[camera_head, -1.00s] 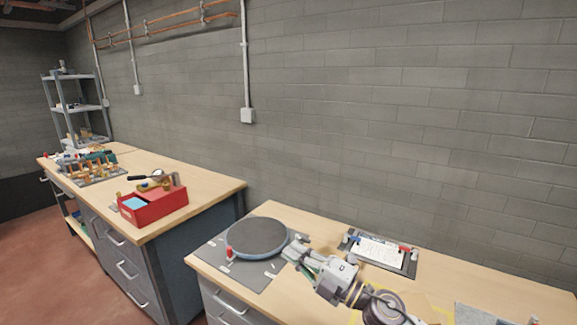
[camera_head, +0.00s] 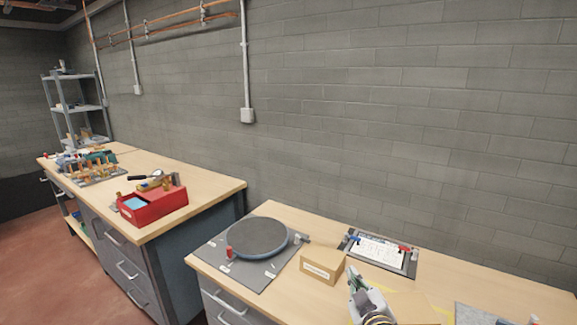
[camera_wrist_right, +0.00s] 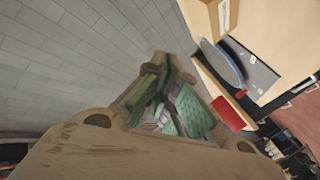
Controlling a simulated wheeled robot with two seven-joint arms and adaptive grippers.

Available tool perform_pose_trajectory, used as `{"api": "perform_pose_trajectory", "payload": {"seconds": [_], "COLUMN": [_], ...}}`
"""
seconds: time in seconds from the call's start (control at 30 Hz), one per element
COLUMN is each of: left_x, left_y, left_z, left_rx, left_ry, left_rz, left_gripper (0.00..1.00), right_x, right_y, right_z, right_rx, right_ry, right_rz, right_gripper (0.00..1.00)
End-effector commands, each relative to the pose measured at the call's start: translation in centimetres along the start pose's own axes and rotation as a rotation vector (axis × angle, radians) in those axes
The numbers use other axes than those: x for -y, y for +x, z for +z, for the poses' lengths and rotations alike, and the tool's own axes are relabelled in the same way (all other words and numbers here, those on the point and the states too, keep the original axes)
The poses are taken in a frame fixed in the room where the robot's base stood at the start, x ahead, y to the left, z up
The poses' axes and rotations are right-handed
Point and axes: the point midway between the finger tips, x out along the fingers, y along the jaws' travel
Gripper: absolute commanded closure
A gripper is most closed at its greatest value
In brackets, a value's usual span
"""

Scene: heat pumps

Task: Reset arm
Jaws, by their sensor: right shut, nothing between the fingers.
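My right gripper (camera_head: 354,283) shows at the bottom right of the head view, above the front part of the near workbench. It is shut and empty, with its fingers pointing up in the picture. In the right wrist view the closed fingers (camera_wrist_right: 170,100) with green pads fill the middle, and nothing is between them. A small cardboard box (camera_head: 322,266) stands on the bench just left of the gripper, apart from it in the picture. My left gripper is in neither view.
A round dark turntable (camera_head: 257,237) on a grey mat (camera_head: 228,266) lies left of the box. A red toolbox (camera_head: 152,206) stands on the far bench (camera_head: 215,186). A grey block wall (camera_head: 400,120) runs behind.

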Motion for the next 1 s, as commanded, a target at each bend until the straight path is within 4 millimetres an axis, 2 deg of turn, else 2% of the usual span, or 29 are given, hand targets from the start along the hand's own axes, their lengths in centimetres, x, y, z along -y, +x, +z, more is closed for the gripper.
{"api": "perform_pose_trajectory", "payload": {"seconds": [0.1, 0.27, 0.47, 0.6, 0.8, 1.0], "left_x": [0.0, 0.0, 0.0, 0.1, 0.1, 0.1], "left_y": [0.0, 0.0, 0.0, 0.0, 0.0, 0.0], "left_z": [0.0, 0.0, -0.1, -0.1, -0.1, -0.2], "left_rx": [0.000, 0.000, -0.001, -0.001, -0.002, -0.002], "left_ry": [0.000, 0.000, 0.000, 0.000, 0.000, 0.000], "left_rz": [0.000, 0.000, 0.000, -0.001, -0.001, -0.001], "left_gripper": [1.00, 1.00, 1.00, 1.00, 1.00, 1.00], "right_x": [0.6, 1.7, 3.7, 5.3, 7.0, 8.1], "right_y": [-1.3, -3.7, -7.7, -11.1, -15.1, -17.8], "right_z": [3.5, 7.9, 12.8, 15.7, 18.0, 19.2], "right_rx": [0.140, 0.326, 0.556, 0.710, 0.864, 0.959], "right_ry": [0.069, 0.151, 0.241, 0.297, 0.350, 0.379], "right_rz": [-0.022, -0.066, -0.140, -0.205, -0.283, -0.338], "right_gripper": [1.00, 1.00, 1.00, 1.00, 1.00, 1.00]}}
